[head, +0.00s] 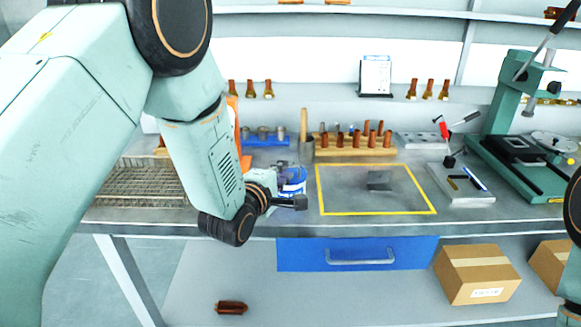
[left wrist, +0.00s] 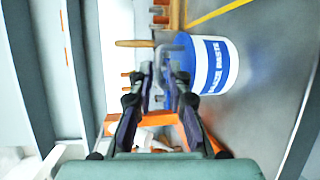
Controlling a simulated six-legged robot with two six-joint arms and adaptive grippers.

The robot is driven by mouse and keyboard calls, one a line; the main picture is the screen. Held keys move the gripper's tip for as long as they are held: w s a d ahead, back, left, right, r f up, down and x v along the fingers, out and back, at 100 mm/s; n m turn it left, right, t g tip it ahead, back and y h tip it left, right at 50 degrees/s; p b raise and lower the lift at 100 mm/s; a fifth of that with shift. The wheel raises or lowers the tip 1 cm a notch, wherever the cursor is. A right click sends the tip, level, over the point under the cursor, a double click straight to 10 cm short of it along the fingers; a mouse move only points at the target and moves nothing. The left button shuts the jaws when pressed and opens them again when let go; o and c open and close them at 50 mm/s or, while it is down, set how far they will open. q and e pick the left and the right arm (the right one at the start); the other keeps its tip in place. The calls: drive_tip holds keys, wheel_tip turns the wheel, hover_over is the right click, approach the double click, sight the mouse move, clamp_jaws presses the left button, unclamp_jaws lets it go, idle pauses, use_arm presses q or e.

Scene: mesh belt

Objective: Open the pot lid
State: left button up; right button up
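The pot is a small white and blue tub of braze paste. It stands on the bench in the head view (head: 292,180), partly hidden behind my left gripper (head: 298,202). In the left wrist view the pot (left wrist: 213,66) lies sideways in the picture, with its blue lid end toward the fingers. My left gripper (left wrist: 158,72) has its two fingers apart, with a gap between them. The right-hand finger overlaps the lid end in the picture; I cannot tell whether it touches. My right gripper is out of view; only a bit of my right arm shows at the right edge.
A yellow-outlined area (head: 345,213) lies right of the pot. A wooden block with copper fittings (head: 355,150) and a cup with a wooden handle (head: 306,150) stand behind. A wire mesh belt (head: 135,185) lies left, a green press (head: 505,120) right.

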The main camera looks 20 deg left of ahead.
use_arm(q)
drive_tip(key=shift+r+x, duration=0.2)
drive_tip(key=shift+x, duration=1)
drive_tip(key=shift+w+d+f, duration=0.15)
drive_tip(key=shift+w+f, duration=0.1)
drive_tip(key=shift+w, duration=0.45)
drive_tip(key=shift+s, duration=0.1)
drive_tip(key=shift+s+r, duration=0.1)
drive_tip(key=shift+s, duration=0.05)
drive_tip(key=shift+c, duration=0.7)
clamp_jaws()
